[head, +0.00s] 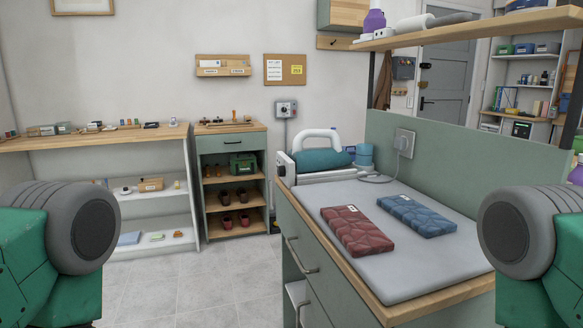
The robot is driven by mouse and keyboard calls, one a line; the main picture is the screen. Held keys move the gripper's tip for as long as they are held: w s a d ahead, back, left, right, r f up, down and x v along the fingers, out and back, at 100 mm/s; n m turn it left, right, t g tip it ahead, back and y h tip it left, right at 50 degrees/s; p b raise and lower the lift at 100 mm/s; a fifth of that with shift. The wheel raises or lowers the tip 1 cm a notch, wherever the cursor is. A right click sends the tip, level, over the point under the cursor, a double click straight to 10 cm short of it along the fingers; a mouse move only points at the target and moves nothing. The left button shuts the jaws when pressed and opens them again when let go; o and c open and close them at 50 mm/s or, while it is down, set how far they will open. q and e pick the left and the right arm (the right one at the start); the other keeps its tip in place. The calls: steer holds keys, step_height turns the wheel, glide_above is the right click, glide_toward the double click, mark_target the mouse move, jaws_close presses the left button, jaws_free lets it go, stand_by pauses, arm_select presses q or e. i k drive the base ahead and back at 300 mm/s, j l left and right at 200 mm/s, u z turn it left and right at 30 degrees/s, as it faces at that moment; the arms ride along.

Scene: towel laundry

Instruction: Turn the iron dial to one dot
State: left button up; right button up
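The iron (320,158) is at the far left end of the grey-topped counter (420,268). It has a teal body and a white looped handle, and lies on a pale base. A small round shape on the left end of the base (282,170) may be a dial, but it is too small to read any dots. Neither of my grippers shows. Only green and grey parts of my arms show at the lower left and lower right, well apart from the iron.
A folded red towel (352,230) and a folded blue towel (416,215) lie on the counter. A cord runs from near the iron to a wall outlet (404,143). A wooden shelf (480,29) overhangs the back right. Tiled floor (205,291) is clear left of the counter.

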mark_target(282, 170)
steer(key=i+j+z, duration=0.15)
steer(key=z, duration=0.3)
steer(key=i+j+z, duration=0.1)
steer(key=j+z, duration=0.35)
steer(key=i+j+z, duration=0.1)
steer(key=z, duration=0.35)
steer(key=j, duration=0.1)
